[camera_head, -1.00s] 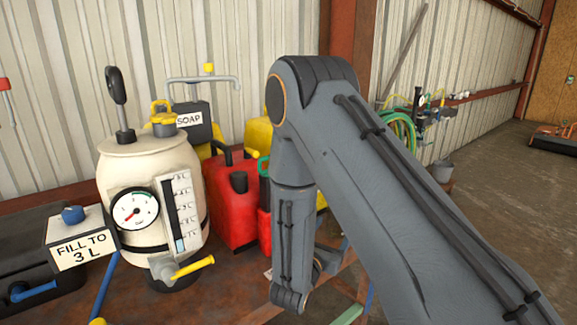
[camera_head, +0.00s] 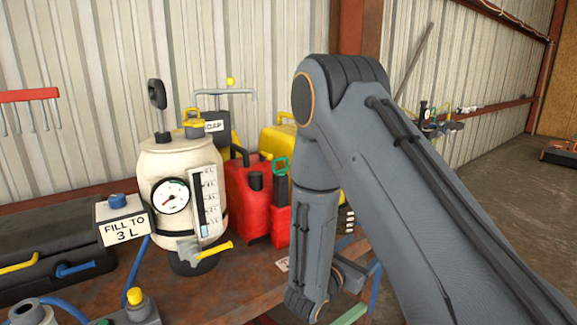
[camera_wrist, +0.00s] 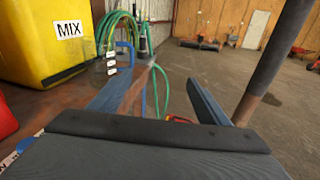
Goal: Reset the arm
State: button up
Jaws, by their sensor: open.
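My arm (camera_head: 410,190) reaches up from the lower right in the head view, bends at an elbow, and its forearm (camera_head: 316,235) hangs down over the right end of the bench. In the wrist view my gripper (camera_wrist: 160,92) is open, its two blue-grey fingers spread wide with nothing between them. A yellow container (camera_wrist: 45,40) with a MIX label is at the left of the fingers, apart from them. The gripper fingers do not show clearly in the head view.
A green hose (camera_wrist: 120,28) hangs ahead. A dark post (camera_wrist: 270,65) is close on the right. Open floor lies beyond.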

jog(key=s+d+m+g+h, duration=0.1)
jog(key=s+d+m+g, duration=0.9)
jog(key=s, duration=0.3)
jog(key=s+a+m+g+y, duration=0.1)
jog(key=s+m+g+y, duration=0.4)
jog(key=s, duration=0.5)
jog(key=a+r+m+t+y, duration=0.2)
jog(key=a+m+t+y, duration=0.1)
jog(key=a+m+y, duration=0.4)
jog(key=a+m, duration=0.3)
jog(key=m, duration=0.2)
jog(key=shift+s+r+t+y+b, duration=0.15)
jog(key=shift+r+t+y+b, duration=0.15)
jog(key=shift+b, duration=0.1)
